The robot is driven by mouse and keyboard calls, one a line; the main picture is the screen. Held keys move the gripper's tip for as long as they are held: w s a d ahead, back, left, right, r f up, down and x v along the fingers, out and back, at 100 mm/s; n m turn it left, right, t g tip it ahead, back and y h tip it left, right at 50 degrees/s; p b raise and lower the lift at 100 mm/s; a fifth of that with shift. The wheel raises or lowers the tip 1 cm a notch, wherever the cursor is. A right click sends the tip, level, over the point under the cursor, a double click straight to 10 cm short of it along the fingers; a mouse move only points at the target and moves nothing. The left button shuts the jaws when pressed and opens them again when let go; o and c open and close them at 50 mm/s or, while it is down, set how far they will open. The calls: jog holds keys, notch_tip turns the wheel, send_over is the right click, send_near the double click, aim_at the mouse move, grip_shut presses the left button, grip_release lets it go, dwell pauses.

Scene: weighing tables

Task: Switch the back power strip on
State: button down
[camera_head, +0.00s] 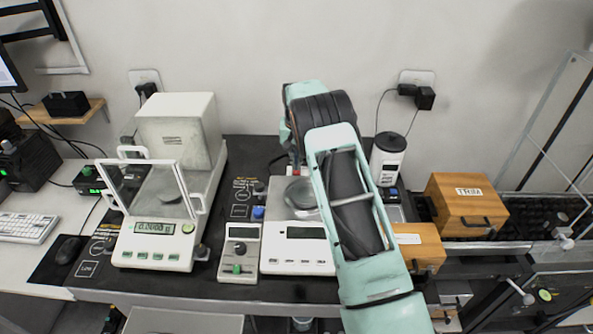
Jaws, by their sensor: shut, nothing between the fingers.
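My teal and black arm reaches from the lower right over the bench to the back wall. Its far end bends down at the back of the table, and my gripper is hidden behind the arm links. I cannot make out the back power strip as a whole. A small red and white detail (296,169) shows at the back edge just left of my arm, behind the middle balance. I cannot tell whether it belongs to the strip, or whether anything there is lit.
An analytical balance (148,244) with a glass shield stands left. A small meter (240,263) and a flat balance (287,262) stand in the middle, the latter partly under my arm. Wall sockets (417,77) carry plugs.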

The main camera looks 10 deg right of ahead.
aim_at(296, 172)
jog(key=shift+f+b, duration=0.75)
jog(key=shift+f, duration=0.35)
dwell(0.8)
jog(key=shift+r, duration=0.1)
jog(key=shift+r+p, duration=1.5)
jog(key=shift+r, duration=2)
